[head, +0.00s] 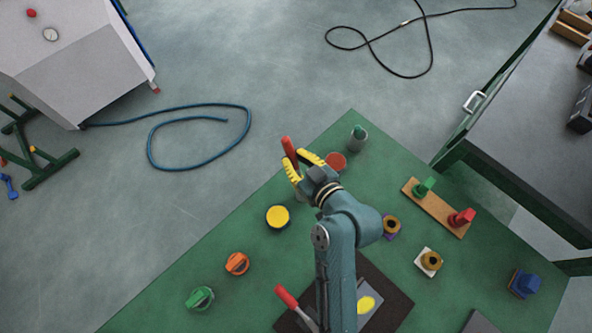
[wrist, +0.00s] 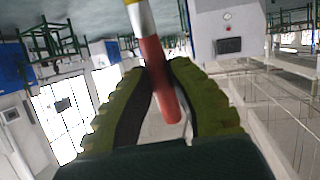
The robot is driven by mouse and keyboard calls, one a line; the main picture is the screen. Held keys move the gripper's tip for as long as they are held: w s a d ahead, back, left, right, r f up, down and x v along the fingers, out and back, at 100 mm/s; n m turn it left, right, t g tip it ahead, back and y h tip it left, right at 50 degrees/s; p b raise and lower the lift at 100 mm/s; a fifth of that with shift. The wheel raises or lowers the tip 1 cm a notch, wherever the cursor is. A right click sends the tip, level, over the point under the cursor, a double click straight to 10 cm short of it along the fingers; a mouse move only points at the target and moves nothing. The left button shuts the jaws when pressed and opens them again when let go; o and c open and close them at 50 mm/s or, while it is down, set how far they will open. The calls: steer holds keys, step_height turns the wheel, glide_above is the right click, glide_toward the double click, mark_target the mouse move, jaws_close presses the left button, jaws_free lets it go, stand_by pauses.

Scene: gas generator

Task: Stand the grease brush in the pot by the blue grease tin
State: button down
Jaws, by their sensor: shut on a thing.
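My gripper (head: 304,167) has yellow fingers and is shut on a red stick-like thing (head: 289,150), held above the far part of the green table. In the wrist view this thing (wrist: 160,80) is a red rod with white and yellow bands, tilted between the fingers (wrist: 165,95). It may be the grease brush; no bristles show clearly. A grey pot-like holder (head: 358,143) with something green in it stands beyond the gripper. A blue thing (head: 524,283) stands at the right; I cannot tell if it is the grease tin. A yellow-topped round tin (head: 277,217) is left of my arm.
A red round thing (head: 336,161) lies close to my gripper. A wooden board (head: 438,208) bears green and red pieces. Brown rings sit on purple and white bases (head: 429,262). Orange (head: 237,264) and green (head: 200,299) knob-like things are at the left. A red-handled tool (head: 286,296) lies in front.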

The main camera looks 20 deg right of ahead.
mark_target(297, 170)
step_height(297, 170, down, 4)
steer(key=shift+f+b, duration=0.1)
steer(key=shift+b, duration=0.4)
steer(key=shift+f, duration=0.1)
steer(key=shift+f+b, duration=0.5)
steer(key=c, duration=1.1)
jaws_free()
